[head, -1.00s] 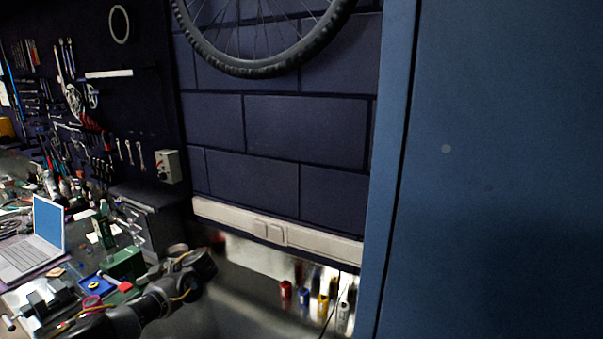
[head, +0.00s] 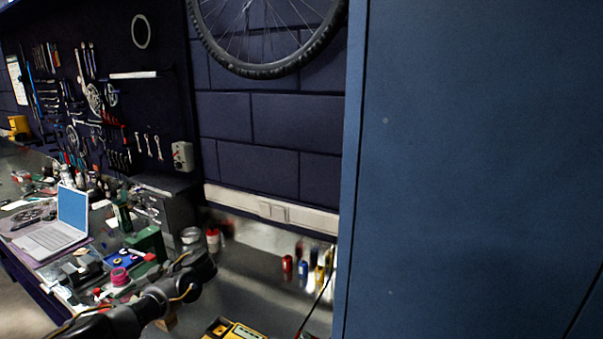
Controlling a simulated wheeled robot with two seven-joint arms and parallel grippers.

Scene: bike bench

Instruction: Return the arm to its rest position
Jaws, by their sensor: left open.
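My left arm comes in from the bottom left, dark with a thin yellow cable along it. Its far end, with my left gripper (head: 197,268), is over the workbench (head: 262,296), right of a green box (head: 146,241). The fingers are hard to make out against the dark arm, but the gripper is open and nothing shows held in it. My right gripper is not in view.
A laptop (head: 68,216), a blue tray (head: 122,259) and a pink roll (head: 120,277) lie left of my arm. A yellow thing (head: 235,330) is at the bottom edge. Small coloured bottles (head: 303,268) stand by the wall. A tall blue cabinet (head: 470,170) fills the right.

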